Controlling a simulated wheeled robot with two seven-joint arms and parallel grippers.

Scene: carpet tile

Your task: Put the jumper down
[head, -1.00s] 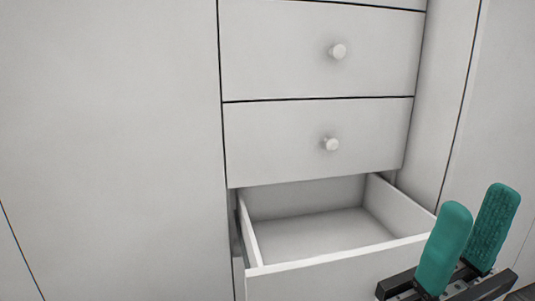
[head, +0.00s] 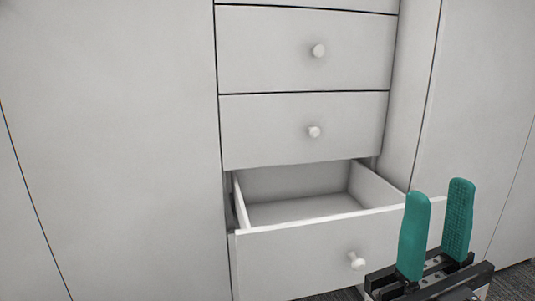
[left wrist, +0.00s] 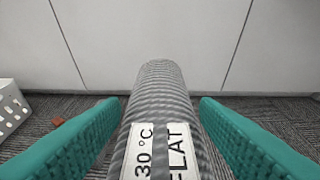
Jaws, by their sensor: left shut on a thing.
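The jumper (left wrist: 160,85) is a grey ribbed roll in the left wrist view, with a white label (left wrist: 160,150) reading "30 °C" and "FLAT". My left gripper (left wrist: 159,108) has its teal fingers on either side of the roll and is shut on it. The jumper's near end is cut off by the frame. The left gripper and jumper are not in the head view. My right gripper (head: 440,192) is at the lower right of the head view, fingers up, apart and empty, in front of the open drawer's right end.
A white drawer (head: 310,255) stands open with an empty visible interior. Closed drawers (head: 300,130) are above it, with plain cabinet panels (head: 110,130) on both sides. In the left wrist view, a white perforated basket (left wrist: 12,108) and a small reddish thing (left wrist: 57,122) are on the carpet.

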